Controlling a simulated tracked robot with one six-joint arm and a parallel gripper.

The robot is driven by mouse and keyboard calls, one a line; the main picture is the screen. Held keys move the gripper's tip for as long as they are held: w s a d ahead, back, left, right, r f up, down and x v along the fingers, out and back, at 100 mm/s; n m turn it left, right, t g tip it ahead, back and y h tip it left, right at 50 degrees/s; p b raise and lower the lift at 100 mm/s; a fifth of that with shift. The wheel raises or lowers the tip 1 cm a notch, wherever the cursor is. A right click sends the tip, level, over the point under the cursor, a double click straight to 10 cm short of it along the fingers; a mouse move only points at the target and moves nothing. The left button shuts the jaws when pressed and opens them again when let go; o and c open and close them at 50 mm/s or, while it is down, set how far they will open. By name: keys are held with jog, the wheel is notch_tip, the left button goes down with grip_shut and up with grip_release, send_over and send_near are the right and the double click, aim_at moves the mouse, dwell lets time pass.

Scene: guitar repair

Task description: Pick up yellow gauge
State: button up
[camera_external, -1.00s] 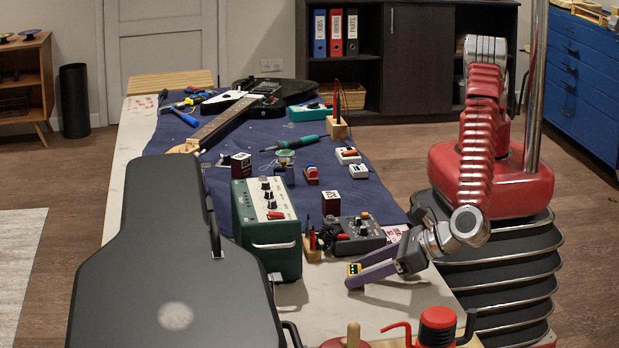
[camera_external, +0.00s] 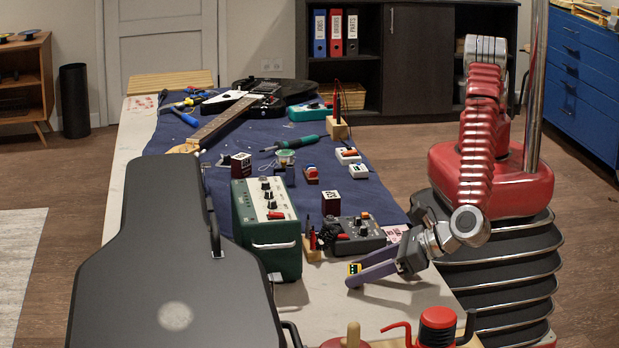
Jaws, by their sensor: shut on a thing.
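The yellow gauge (camera_external: 354,268) is a small yellow and black block. It sits between the fingertips of my gripper (camera_external: 357,275), which is shut on it. The gripper reaches in from the right, over the near end of the white bench top (camera_external: 385,305), just in front of the dark grey control box. I cannot tell whether the gauge is clear of the bench. The near finger hides part of it.
A green amplifier (camera_external: 266,228) and a grey box with knobs (camera_external: 354,235) stand close behind my gripper. A black guitar case (camera_external: 150,250) fills the left. A red-topped tool (camera_external: 437,325) stands at the front edge. A guitar (camera_external: 232,118) lies on the blue mat (camera_external: 340,190).

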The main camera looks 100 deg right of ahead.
jog(key=shift+r, duration=0.1)
notch_tip(320, 180, up, 10)
jog(key=shift+f, duration=0.1)
dwell(0.3)
dwell(0.6)
